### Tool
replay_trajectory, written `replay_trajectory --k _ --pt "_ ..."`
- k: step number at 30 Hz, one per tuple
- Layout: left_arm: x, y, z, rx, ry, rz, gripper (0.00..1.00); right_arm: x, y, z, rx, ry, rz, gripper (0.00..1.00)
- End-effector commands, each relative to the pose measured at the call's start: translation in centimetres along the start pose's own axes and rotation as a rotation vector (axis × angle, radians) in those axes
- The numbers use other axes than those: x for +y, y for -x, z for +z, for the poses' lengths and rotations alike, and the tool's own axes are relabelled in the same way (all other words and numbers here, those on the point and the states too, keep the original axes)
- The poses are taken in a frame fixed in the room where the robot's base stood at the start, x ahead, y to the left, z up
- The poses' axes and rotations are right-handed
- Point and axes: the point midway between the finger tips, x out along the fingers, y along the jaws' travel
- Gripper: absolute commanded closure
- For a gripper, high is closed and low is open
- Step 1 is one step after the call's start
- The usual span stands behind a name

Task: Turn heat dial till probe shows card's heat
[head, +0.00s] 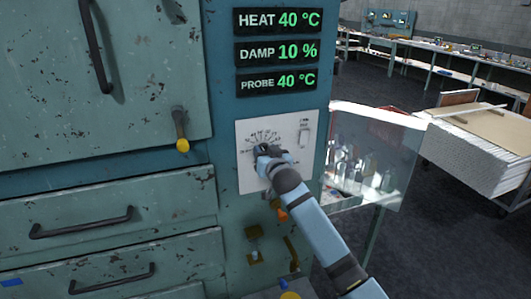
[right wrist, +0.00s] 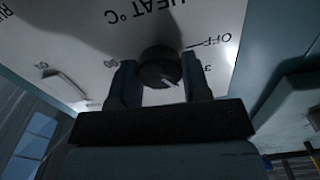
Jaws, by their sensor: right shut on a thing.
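The heat dial (right wrist: 160,66) is a dark round knob with a pale pointer mark, on a white panel (head: 250,182) with a printed scale. My right gripper (head: 266,152) is at the panel; in the right wrist view its two fingers (right wrist: 160,80) are shut on the dial's sides. In the head view the gripper mostly hides the dial. The heat display (head: 277,20) reads 40 °C and the probe display (head: 277,83) reads 40 °C. I see no readable card. My left gripper is out of view.
The damp display (head: 277,52) reads 10 %. A small switch (head: 304,134) sits on the panel's right. A yellow-tipped lever (head: 182,145) and drawers (head: 120,208) are at left.

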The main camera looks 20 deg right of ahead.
Motion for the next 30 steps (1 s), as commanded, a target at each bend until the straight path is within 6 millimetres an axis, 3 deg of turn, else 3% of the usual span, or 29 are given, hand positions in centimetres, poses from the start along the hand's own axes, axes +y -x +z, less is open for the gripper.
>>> replay_trajectory --k 8,30 --pt "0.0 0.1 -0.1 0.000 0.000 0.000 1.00 -0.1 0.0 0.1 -0.002 -0.136 0.000 0.80" --pt "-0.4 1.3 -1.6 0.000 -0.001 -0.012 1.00 0.0 0.0 0.0 -0.002 -0.730 0.001 0.80"
